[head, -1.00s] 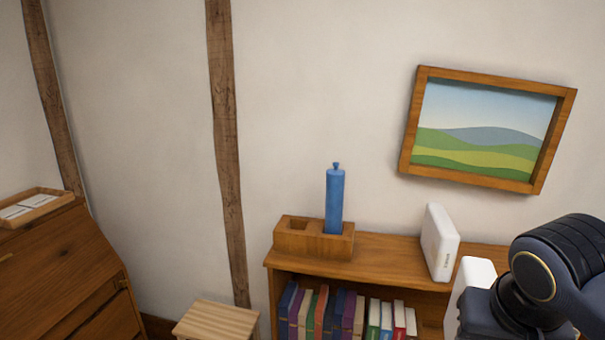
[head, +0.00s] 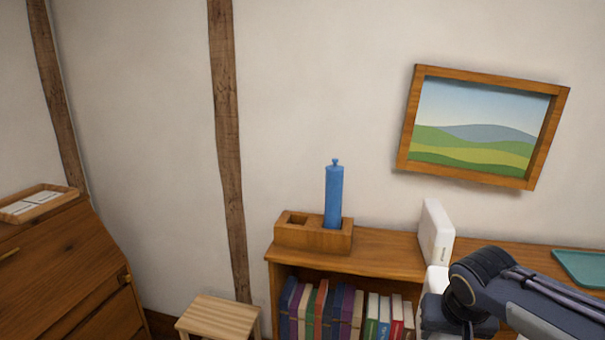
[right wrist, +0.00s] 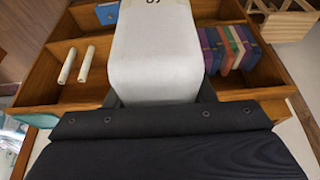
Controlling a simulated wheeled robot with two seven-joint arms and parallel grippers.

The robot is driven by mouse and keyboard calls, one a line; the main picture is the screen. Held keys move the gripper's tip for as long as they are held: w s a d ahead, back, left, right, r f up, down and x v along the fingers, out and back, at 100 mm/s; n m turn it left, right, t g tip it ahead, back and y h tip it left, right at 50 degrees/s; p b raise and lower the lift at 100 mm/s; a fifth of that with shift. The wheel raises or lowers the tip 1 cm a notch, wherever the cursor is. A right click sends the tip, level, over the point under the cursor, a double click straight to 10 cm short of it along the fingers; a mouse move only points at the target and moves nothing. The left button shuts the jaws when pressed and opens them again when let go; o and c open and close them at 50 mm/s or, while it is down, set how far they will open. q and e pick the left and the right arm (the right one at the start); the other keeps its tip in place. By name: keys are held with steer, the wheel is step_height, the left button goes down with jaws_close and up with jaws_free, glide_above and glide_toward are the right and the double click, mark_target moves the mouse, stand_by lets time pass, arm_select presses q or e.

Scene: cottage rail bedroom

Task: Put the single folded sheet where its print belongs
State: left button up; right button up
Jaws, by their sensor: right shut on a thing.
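My right gripper (head: 436,282) is low at the right in the head view, in front of the bookcase. It is shut on a white block-like thing, which fills the middle of the right wrist view (right wrist: 155,55) and has a dark mark at its far end. I cannot tell whether this is the folded sheet. In the head view an upright white slab (head: 436,228) with small print on its edge shows just beyond the gripper; whether it is part of the held thing is unclear. My left gripper is not in view.
The bookcase (head: 390,252) holds several books (head: 330,312). A wooden holder (head: 300,234) with a blue bottle (head: 333,196) stands on it. A tray with white cards (head: 30,213) rests on the left cabinet. A stool (head: 218,316) stands between. A teal thing (head: 583,268) lies at right.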

steer(key=shift+n+y, duration=0.3)
steer(key=shift+n, duration=0.3)
steer(key=w+f, duration=0.1)
steer(key=f, duration=0.1)
steer(key=w+a+f, duration=0.1)
steer(key=f, duration=0.2)
steer(key=w+f, duration=0.1)
steer(key=f, duration=0.2)
steer(key=shift+w+a+f, duration=0.1)
steer(key=shift+w+a, duration=0.25)
steer(key=shift+w, duration=0.05)
steer(key=s+a+f+n, duration=0.1)
steer(key=a+f, duration=0.1)
steer(key=f, duration=0.5)
steer(key=s+a+f, duration=0.1)
steer(key=f, duration=0.7)
steer(key=shift+s+a+n+y, duration=0.2)
steer(key=shift+a+n+y, duration=0.1)
steer(key=shift+a+n, duration=0.1)
steer(key=shift+d, duration=0.1)
